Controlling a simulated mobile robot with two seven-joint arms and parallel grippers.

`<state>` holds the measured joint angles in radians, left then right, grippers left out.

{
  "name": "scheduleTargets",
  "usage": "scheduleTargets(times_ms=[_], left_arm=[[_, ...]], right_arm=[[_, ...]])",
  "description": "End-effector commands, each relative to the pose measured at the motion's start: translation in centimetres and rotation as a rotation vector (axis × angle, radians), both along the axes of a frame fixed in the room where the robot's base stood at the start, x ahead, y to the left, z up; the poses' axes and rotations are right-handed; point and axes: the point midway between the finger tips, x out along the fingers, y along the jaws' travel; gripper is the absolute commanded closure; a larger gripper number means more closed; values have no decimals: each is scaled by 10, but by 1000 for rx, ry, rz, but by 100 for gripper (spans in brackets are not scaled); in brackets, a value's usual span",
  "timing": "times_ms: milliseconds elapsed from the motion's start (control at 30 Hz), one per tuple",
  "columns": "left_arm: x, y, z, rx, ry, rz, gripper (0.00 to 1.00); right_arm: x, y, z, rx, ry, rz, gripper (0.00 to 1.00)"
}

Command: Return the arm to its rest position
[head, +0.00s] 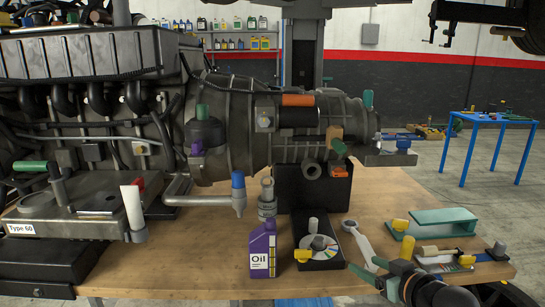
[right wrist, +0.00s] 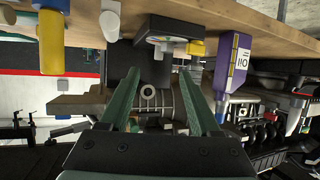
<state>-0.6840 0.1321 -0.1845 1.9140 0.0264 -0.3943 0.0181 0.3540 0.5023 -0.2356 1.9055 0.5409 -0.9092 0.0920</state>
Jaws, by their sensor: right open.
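My right gripper (head: 384,260) is at the lower right of the head view, over the front edge of the wooden workbench (head: 200,268). Its two green fingers stand apart with nothing between them. In the right wrist view, which is upside down, the open fingers of the right gripper (right wrist: 159,75) point toward the bench and the engine. The large grey engine (head: 235,125) fills the left and middle of the head view, on the bench. My left arm and gripper are not in view.
A teal box (head: 440,222) sits to the right. A blue table (head: 490,120) stands behind, with open floor around it.

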Motion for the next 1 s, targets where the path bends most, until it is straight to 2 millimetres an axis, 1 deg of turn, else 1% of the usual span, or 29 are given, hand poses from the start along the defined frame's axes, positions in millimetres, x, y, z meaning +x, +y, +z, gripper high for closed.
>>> scheduleTargets(times_ms=[33,100,167,267,300,367,400,467,500,567,600,667,700,800,900,1000], left_arm=[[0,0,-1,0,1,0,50],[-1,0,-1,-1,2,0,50],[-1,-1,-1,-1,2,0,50],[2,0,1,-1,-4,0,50],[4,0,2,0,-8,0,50],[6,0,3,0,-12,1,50],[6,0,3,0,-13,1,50],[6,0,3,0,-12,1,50],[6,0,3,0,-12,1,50],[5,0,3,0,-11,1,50],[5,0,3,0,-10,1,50],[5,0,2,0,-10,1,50],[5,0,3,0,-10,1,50],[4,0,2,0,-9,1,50],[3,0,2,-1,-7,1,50],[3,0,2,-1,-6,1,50]], right_arm=[[-6,3,-17,5,19,-1,36],[-16,7,-43,9,40,-7,36],[-25,10,-64,13,56,-14,36],[-45,15,-100,17,87,-24,36],[-54,17,-115,18,101,-29,36],[-71,20,-139,18,125,-38,36],[-83,23,-155,18,141,-44,36],[-103,26,-178,16,163,-52,36],[-118,28,-193,15,180,-59,36],[-140,31,-214,12,203,-68,36],[-156,33,-227,9,220,-74,36],[-180,36,-245,3,244,-84,36],[-196,37,-256,-1,260,-90,36],[-234,41,-278,-14,295,-103,36],[-265,44,-292,-26,323,-111,36],[-285,45,-300,-35,340,-115,36]])
